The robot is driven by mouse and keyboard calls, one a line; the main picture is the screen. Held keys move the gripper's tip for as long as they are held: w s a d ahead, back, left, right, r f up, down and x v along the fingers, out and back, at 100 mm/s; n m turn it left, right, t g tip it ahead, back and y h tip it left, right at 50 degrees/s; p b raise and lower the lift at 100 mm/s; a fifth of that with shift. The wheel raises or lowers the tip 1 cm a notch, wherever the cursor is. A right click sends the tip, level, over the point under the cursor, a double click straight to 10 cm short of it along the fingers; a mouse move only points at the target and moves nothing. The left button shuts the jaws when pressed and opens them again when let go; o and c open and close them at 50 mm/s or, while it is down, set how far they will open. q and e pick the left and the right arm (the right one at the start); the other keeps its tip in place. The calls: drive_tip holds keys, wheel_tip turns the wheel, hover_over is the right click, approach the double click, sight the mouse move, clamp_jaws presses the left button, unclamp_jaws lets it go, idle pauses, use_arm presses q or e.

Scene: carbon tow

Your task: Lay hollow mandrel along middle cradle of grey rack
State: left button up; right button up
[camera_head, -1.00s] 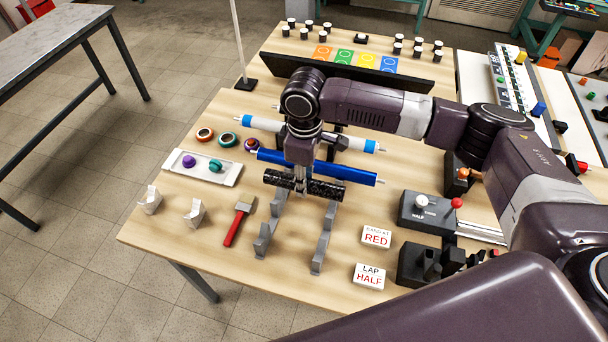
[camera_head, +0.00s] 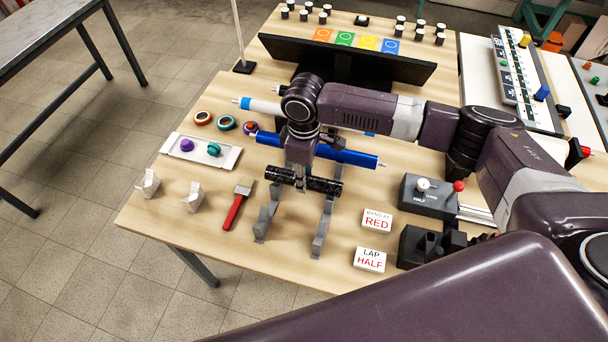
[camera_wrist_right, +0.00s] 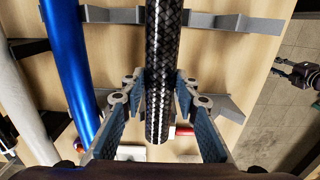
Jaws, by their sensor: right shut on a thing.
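The mandrel, a black woven tube (camera_head: 322,185), is held by my right gripper (camera_head: 300,186) near its middle. It lies crosswise over the two rails of the grey rack (camera_head: 320,237), just in front of the blue roller. In the right wrist view, the fingers (camera_wrist_right: 160,92) close on both sides of the black tube (camera_wrist_right: 164,40), which runs across the rack's rails (camera_wrist_right: 225,22). I cannot tell whether the tube touches the middle cradle. The front cradles are empty. The hollow end is not visible. My left gripper is not in view.
A blue roller (camera_head: 350,157) lies on the rack behind the tube; a white roller with blue bands (camera_head: 262,106) lies further back. Two signs (camera_head: 376,220) and a grey lever box (camera_head: 420,196) stand right.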

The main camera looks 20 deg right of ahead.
drive_tip(key=shift+f, duration=0.65)
drive_tip(key=o, duration=1.3)
drive_tip(key=shift+o, duration=0.2)
wheel_tip(320, 180, up, 12)
